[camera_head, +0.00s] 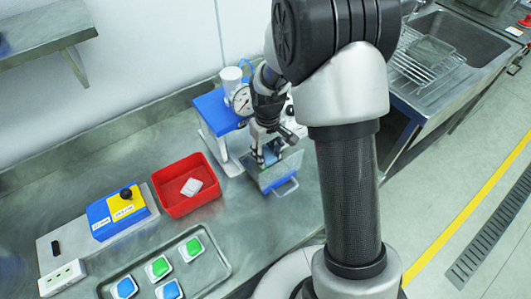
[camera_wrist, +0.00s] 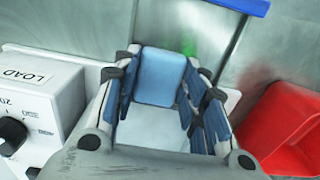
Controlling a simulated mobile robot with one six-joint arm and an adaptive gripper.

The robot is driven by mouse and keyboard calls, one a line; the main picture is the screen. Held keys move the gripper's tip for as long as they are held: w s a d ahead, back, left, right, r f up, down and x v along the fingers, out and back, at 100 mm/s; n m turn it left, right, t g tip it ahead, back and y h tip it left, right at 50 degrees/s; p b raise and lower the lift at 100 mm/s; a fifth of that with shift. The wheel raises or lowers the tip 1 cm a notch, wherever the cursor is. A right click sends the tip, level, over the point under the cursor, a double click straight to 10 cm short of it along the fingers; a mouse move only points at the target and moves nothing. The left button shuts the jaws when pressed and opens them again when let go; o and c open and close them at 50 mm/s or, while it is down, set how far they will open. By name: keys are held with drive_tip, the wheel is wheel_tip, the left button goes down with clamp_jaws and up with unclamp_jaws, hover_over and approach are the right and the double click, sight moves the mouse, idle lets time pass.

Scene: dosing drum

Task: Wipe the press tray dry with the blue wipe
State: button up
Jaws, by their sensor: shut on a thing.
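The grey press tray (camera_head: 290,166) shows in the head view at the front of the blue and white press (camera_head: 214,115), partly behind my arm and gripper. My gripper (camera_head: 268,156) is right over the tray, pointing down. It is shut on the blue wipe, which shows in the wrist view (camera_wrist: 160,76) between the fingers (camera_wrist: 165,95). Only a little of the wipe shows in the head view, and I cannot tell whether it touches the tray. Any wetness on the tray is too small to tell.
A red bin (camera_head: 165,190) holding a white item stands left of the press. A blue and yellow box (camera_head: 118,212) and a metal tray (camera_head: 215,270) with green and blue pieces lie farther left. A white box marked LOAD (camera_wrist: 38,110) is close left in the wrist view.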

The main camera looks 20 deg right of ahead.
drive_tip(key=shift+s+a+f, duration=0.1)
drive_tip(key=shift+s+a, duration=0.25)
drive_tip(key=shift+a, duration=0.45)
drive_tip(key=shift+s+a+f, duration=0.1)
drive_tip(key=shift+s+a, duration=0.2)
drive_tip(key=shift+a, duration=0.45)
drive_tip(key=shift+w+d+r, duration=0.1)
drive_tip(key=shift+w+d, duration=0.2)
drive_tip(key=shift+d, duration=0.55)
drive_tip(key=shift+w+d+r, duration=0.1)
drive_tip(key=shift+w+d, duration=0.2)
drive_tip(key=shift+d, duration=0.5)
drive_tip(key=shift+a, duration=0.1)
drive_tip(key=shift+a+p, duration=0.1)
drive_tip(key=shift+p, duration=0.2)
drive_tip(key=shift+s+a+r, duration=0.1)
drive_tip(key=shift+s+a, duration=0.15)
drive_tip(key=shift+a, duration=0.55)
drive_tip(key=shift+s+a, duration=0.25)
drive_tip(key=shift+a, duration=0.55)
drive_tip(key=shift+d+r, duration=0.1)
